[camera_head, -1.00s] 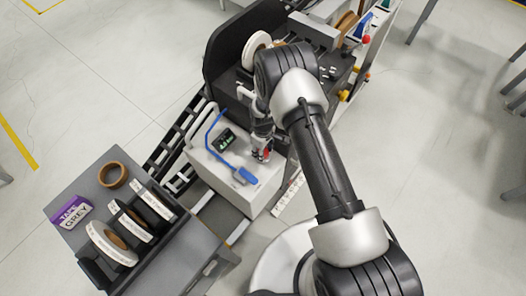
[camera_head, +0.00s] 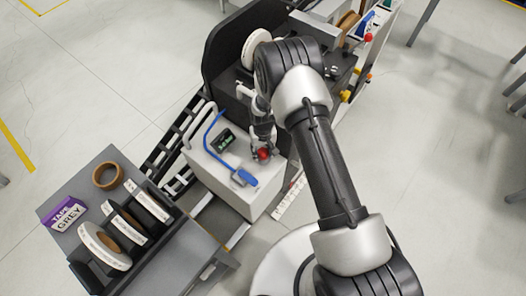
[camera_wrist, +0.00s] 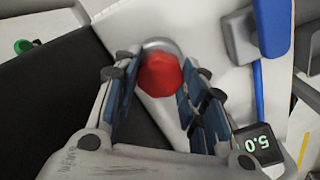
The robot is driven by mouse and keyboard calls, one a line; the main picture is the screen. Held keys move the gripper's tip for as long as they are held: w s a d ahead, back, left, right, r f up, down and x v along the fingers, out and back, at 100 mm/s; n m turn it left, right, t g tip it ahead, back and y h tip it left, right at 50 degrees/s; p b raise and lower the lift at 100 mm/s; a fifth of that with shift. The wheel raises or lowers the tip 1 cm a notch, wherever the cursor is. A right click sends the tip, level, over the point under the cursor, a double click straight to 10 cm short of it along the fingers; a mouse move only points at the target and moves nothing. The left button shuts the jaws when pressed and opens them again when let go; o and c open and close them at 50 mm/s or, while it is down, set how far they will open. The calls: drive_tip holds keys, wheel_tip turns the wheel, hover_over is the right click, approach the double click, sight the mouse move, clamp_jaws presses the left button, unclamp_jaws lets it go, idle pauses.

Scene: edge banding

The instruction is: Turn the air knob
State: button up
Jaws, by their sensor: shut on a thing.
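The air knob is a red faceted knob (camera_wrist: 160,75) on a pale round base. It stands on the white box (camera_head: 232,188) near its right side in the head view. My gripper (camera_head: 263,142) reaches down over it from above. In the wrist view my gripper (camera_wrist: 158,84) has its dark blue finger pads on both sides of the knob and is shut on it. A small dark display (camera_head: 222,140) is on the box. In the wrist view the display (camera_wrist: 258,146) shows 5.0, turned over. Parts of the knob are hidden by the fingers in the head view.
A blue lever or nozzle (camera_head: 244,178) with a blue hose lies on the box near the knob. A grey cart with tape rolls (camera_head: 106,246) and a purple box (camera_head: 66,213) stands at the left. The black machine (camera_head: 228,50) rises behind the box.

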sight(263, 152)
idle(0.3)
drive_tip(key=o, duration=1.1)
drive_tip(key=shift+c, duration=0.2)
wheel_tip(263, 152, up, 12)
idle(0.5)
